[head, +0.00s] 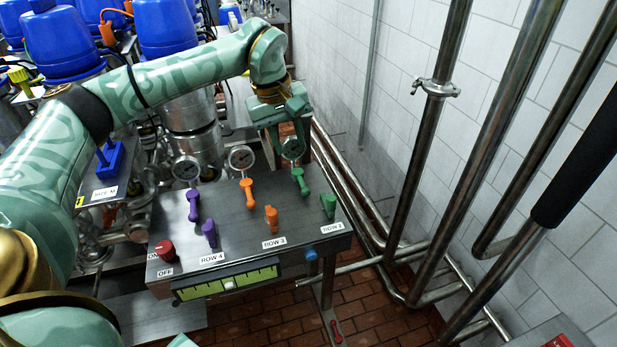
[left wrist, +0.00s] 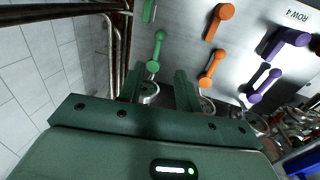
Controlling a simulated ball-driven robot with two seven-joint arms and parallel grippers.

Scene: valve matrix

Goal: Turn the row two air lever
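The row two levers are green, above the ROW 2 label (head: 332,227) on the steel panel (head: 225,235). The farther green lever (head: 300,181) is by a gauge. The nearer green lever (head: 328,205) is close to the label. No label shows which one is for air. My left gripper (head: 286,143) is above the panel's back edge, behind the farther green lever. In the left wrist view its fingers (left wrist: 159,76) are apart with nothing between them, and the farther green lever (left wrist: 155,52) is just beyond the tips. My right gripper is out of view.
Orange row 3 levers (head: 247,192) and purple row 4 levers (head: 193,205) are left of the green ones. Gauges (head: 241,158) line the panel's back. A red knob (head: 165,251) is at the front left. Steel pipes (head: 428,130) stand to the right.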

